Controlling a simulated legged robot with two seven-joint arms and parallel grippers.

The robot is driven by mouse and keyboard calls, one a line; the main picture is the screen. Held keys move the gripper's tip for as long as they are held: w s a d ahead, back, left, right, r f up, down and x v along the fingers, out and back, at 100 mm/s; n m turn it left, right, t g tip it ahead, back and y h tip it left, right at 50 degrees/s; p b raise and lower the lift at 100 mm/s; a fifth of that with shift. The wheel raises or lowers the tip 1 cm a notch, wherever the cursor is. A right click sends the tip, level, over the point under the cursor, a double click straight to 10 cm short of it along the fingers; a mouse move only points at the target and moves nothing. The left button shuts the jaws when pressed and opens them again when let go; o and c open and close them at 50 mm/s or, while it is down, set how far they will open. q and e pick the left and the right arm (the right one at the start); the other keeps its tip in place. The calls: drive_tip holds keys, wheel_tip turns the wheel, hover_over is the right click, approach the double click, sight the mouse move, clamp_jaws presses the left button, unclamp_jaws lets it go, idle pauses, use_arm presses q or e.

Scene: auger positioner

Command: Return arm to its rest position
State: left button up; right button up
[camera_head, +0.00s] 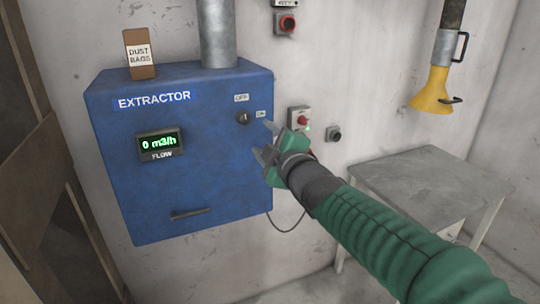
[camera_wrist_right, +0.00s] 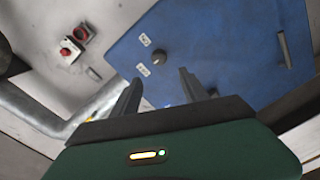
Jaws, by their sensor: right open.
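My right arm, with a green sleeve, comes in from the lower right in the head view. Its gripper (camera_head: 264,142) is open and empty, in front of the right edge of the blue extractor box (camera_head: 200,190). In the right wrist view the two fingers (camera_wrist_right: 160,92) are spread apart with nothing between them. The extractor's dark knob (camera_head: 243,118) lies just beyond the fingertips, apart from them, between OFF and ON labels; it also shows in the right wrist view (camera_wrist_right: 160,57). The flow display (camera_head: 160,143) reads 0 m3/h. My left gripper is not in view.
A grey table (camera_head: 430,180) stands at the right, below a yellow hood (camera_head: 431,90) on a hanging pipe. A wall switch box (camera_head: 299,116) is close behind the gripper. A dust bags box (camera_head: 140,55) sits on the extractor. Wooden boards (camera_head: 40,200) stand at the left.

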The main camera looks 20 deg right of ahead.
drive_tip(key=s, duration=0.3)
drive_tip(key=shift+f, duration=0.1)
drive_tip(key=s+f+m+g+h+p, duration=0.1)
drive_tip(key=s+f+m+g, duration=0.3)
drive_tip(key=f, duration=0.9)
drive_tip(key=s+f+m+g, duration=0.4)
drive_tip(key=f, duration=1)
drive_tip(key=s+a+f+m+g, duration=0.1)
drive_tip(key=s+f+m+g, duration=0.1)
drive_tip(key=s+f, duration=0.4)
drive_tip(key=s+a+f+m+g+p, duration=0.1)
drive_tip(key=s+f+m+g, duration=0.2)
drive_tip(key=s, duration=0.7)
wheel_tip(320, 180, down, 4)
drive_tip(key=shift+s+a+f+g, duration=0.15)
drive_tip(key=shift+s+a+g, duration=0.15)
drive_tip(key=shift+g, duration=0.7)
